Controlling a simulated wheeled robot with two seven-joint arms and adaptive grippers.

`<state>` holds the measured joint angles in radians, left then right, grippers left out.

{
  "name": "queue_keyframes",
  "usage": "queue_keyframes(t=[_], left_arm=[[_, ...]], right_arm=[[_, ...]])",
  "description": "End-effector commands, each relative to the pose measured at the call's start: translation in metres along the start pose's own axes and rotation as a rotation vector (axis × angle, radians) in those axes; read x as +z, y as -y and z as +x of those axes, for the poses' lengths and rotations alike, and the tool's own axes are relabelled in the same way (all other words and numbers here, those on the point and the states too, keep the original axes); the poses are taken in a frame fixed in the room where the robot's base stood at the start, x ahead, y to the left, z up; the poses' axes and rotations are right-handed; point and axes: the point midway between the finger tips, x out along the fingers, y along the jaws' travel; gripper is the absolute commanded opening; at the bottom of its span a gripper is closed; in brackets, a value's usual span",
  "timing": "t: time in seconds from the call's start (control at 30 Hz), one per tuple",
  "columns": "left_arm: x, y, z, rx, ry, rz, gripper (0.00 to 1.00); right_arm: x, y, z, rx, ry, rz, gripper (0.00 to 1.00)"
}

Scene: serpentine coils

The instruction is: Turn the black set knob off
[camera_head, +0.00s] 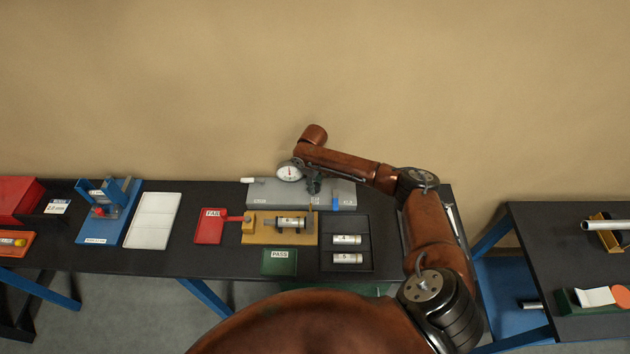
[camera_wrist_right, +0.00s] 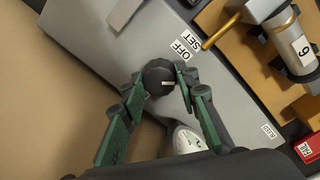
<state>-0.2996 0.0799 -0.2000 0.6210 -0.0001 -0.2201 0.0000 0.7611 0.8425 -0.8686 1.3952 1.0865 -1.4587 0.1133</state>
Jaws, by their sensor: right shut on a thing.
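The black set knob (camera_wrist_right: 157,76) sits on a grey panel (camera_wrist_right: 95,35), with the printed words OFF and SET beside it in the right wrist view. A short pale mark on the knob points to the right of that picture, below the word OFF. The green fingers of my right gripper (camera_wrist_right: 157,84) are shut on the knob, one on each side. In the head view my right gripper (camera_head: 314,184) is over the grey panel (camera_head: 270,192), and the knob is hard to make out there. My left gripper is not in view.
A round white dial gauge (camera_head: 289,172) stands close beside my gripper. In front are a yellow fixture (camera_head: 251,239) holding a cylinder, a red FAIL plate (camera_head: 210,232), a green PASS plate (camera_head: 279,266) and a black tray (camera_head: 348,222) with two cylinders.

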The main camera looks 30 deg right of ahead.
Motion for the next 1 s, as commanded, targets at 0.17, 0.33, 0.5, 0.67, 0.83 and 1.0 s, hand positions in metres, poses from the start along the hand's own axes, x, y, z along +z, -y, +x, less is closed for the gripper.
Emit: queue_keyframes(t=[0.17, 0.33, 0.5, 0.67, 0.83, 1.0], left_arm=[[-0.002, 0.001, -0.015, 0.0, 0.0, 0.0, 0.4], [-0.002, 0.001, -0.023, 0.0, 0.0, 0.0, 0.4], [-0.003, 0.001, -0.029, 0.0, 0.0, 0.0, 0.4], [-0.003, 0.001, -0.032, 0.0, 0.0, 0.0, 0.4], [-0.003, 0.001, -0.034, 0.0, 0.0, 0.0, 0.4], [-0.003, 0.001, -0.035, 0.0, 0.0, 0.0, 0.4]], right_arm=[[0.0, 0.0, -0.003, 0.0, -0.008, -0.165, 0.04], [0.0, 0.0, -0.003, 0.0, -0.015, -0.325, 0.04], [0.0, 0.0, -0.002, 0.001, -0.022, -0.48, 0.04], [0.0, 0.0, -0.002, 0.002, -0.028, -0.607, 0.04], [0.0, 0.0, -0.001, 0.002, -0.032, -0.711, 0.04], [0.0, 0.0, -0.001, 0.002, -0.034, -0.78, 0.04]])
